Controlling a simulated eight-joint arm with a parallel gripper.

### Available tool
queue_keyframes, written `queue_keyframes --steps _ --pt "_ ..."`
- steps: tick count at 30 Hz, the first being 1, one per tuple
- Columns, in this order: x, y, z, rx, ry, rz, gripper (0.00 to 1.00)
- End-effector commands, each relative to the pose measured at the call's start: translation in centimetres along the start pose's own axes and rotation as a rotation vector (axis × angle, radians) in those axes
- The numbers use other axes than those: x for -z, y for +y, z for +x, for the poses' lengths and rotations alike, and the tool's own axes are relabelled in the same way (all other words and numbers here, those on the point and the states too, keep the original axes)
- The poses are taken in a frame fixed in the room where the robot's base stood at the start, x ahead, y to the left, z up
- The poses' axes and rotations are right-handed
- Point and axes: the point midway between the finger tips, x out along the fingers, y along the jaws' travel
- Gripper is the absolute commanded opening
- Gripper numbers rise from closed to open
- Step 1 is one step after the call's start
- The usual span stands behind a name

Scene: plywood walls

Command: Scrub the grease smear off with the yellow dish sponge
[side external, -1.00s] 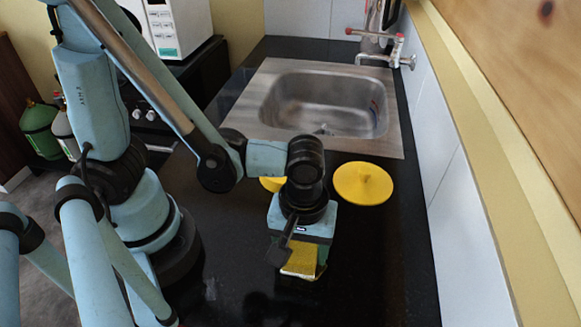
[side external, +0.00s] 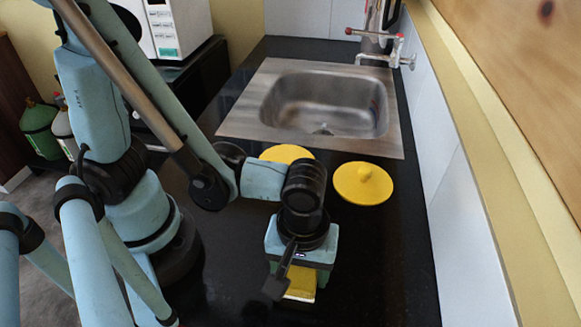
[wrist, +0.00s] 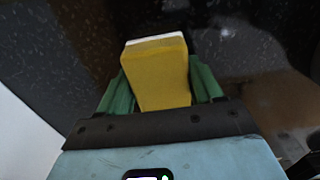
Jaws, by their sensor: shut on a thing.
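The yellow dish sponge (wrist: 158,75), with a white layer at its far end, is held between the green fingers of my gripper (wrist: 161,88) in the wrist view. In the side external view the sponge (side external: 302,283) shows below my gripper (side external: 300,272), low over the black countertop. I cannot tell whether it touches the counter. In the wrist view a smooth brownish patch (wrist: 258,55) lies on the counter right of the sponge. It may be the grease smear or a reflection. I cannot make out the smear clearly in the side external view.
Another yellow round piece (side external: 286,154) is partly hidden by my arm. A steel sink (side external: 325,105) and tap (side external: 380,58) are at the back. A white tiled wall (side external: 455,200) bounds the right side.

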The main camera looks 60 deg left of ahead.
Motion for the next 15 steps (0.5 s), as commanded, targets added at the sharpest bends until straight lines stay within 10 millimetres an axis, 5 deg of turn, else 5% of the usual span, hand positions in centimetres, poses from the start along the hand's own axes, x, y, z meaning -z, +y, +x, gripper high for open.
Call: queue_keyframes --steps 5,15 --pt "-1.7 0.0 -0.1 0.0 0.0 0.004 0.37" --pt "1.7 0.0 -0.2 0.0 0.001 -0.005 0.37"
